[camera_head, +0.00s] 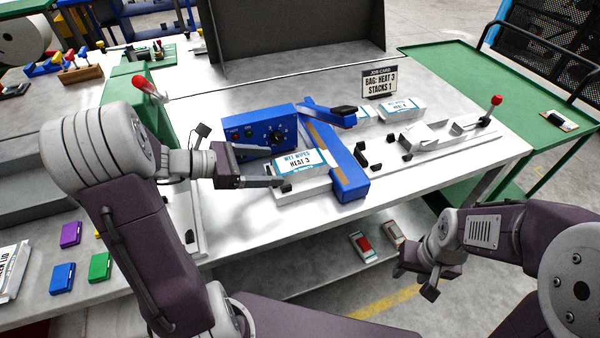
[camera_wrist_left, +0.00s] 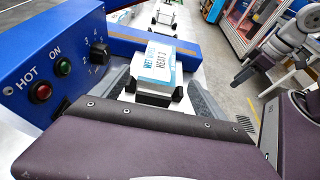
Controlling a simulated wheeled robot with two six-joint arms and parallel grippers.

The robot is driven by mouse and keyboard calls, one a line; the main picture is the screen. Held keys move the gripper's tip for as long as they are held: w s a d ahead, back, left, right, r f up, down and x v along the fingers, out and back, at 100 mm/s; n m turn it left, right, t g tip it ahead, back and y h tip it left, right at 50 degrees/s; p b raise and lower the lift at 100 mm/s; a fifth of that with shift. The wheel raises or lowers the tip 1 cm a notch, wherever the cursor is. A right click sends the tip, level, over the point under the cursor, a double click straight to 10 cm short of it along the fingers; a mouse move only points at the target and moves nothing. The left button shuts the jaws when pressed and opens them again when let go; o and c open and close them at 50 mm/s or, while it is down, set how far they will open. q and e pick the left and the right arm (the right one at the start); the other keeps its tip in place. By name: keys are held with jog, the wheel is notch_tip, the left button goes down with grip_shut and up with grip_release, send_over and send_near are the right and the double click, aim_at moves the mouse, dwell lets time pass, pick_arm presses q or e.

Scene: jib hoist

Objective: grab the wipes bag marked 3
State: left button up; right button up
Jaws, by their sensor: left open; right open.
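The wipes bag marked 3 (camera_head: 299,160), white and blue with "WET WIPES HEAT 3" on it, rests on a pale holder (camera_head: 305,191) beside the blue sealer. The left wrist view shows the bag (camera_wrist_left: 155,64) ahead, with black blocks at its near side. My left gripper (camera_head: 275,167) is open at the bag's left end, its fingers (camera_wrist_left: 160,88) to either side of the line to the bag. I cannot tell whether either finger touches it. My right gripper (camera_head: 432,283) is open and empty, off the bench's front edge at the right.
The blue sealer's control box (camera_head: 262,131) stands close behind my left gripper, and its blue arm (camera_head: 338,160) is just right of the bag. Another wipes bag (camera_head: 403,107) lies further back near the job card (camera_head: 379,81). A red-knobbed lever (camera_head: 492,106) stands at the right.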

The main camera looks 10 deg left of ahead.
aim_at(289, 164)
pick_arm(q)
jog(key=x, duration=0.3)
jog(key=shift+w+d+f+b, duration=0.15)
jog(key=shift+d+b, duration=0.1)
jog(key=shift+b, duration=0.05)
jog(key=b+x, duration=0.1)
jog(key=x, duration=0.4)
jog(key=shift+w+d, duration=0.2)
jog(key=shift+w, duration=0.1)
jog(key=shift+s+a, duration=0.1)
jog(key=c, duration=1.4)
